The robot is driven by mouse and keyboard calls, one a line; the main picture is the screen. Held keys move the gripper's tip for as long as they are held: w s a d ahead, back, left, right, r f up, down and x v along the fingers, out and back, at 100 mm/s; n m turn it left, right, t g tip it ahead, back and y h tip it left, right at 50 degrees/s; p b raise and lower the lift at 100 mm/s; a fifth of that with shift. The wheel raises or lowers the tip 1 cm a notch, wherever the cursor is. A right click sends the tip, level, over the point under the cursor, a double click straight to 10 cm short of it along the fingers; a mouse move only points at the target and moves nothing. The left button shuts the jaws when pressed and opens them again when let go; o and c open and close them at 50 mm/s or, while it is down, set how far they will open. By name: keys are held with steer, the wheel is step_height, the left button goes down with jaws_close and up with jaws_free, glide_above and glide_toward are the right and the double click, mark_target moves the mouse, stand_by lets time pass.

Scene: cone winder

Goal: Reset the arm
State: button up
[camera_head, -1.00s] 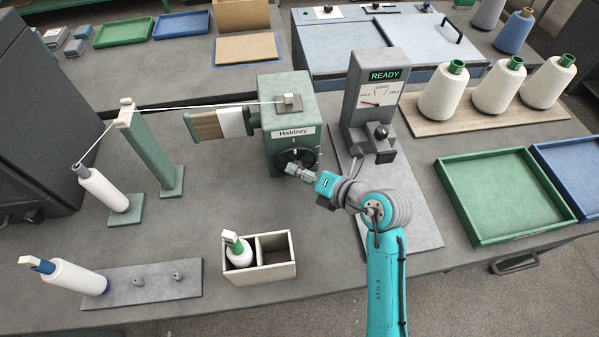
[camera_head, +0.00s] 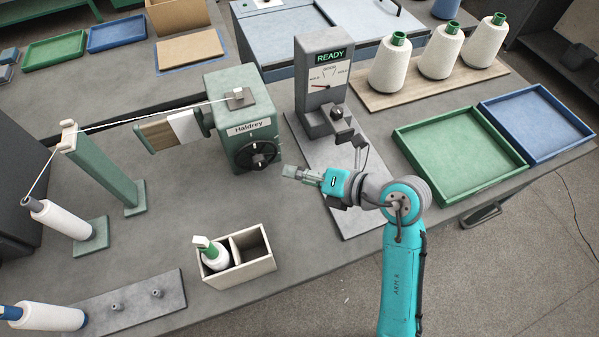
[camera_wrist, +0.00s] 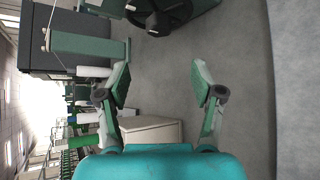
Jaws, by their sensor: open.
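My gripper (camera_head: 288,172) is at the end of my teal arm, above the bench to the right of the Haldrey winder (camera_head: 228,112) and its black handwheel (camera_head: 257,153). A small gap separates it from the handwheel in the head view. In the wrist view, my gripper (camera_wrist: 160,80) shows both fingers spread wide with nothing between them. The dark handwheel (camera_wrist: 158,14) lies beyond the fingers at the top of that view. The grey bench top (camera_wrist: 168,65) shows between the fingers.
A grey stand with a READY display (camera_head: 325,75) is behind my arm. A green tray (camera_head: 470,160), a blue tray (camera_head: 540,120) and white cones (camera_head: 440,50) are at right. A peg board (camera_head: 130,305) lies front left.

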steer(key=s+r+m+t+y, duration=0.3)
steer(key=s+m+t, duration=0.15)
steer(key=s, duration=0.45)
steer(key=s+r+m+t+y, duration=0.3)
steer(key=s+m, duration=0.3)
steer(key=s, duration=0.3)
steer(key=s+d+f+m+h, duration=0.5)
steer(key=s+d+m+h, duration=0.2)
steer(key=m, duration=0.5)
steer(key=s+d+f+m+h, duration=0.6)
steer(key=s+d+m+h, duration=0.1)
steer(key=m, duration=0.5)
steer(key=s+h, duration=0.1)
steer(key=h, duration=0.1)
steer(key=shift+d+f+h, duration=0.15)
steer(key=shift+d+h, duration=0.15)
steer(key=shift+d, duration=0.05)
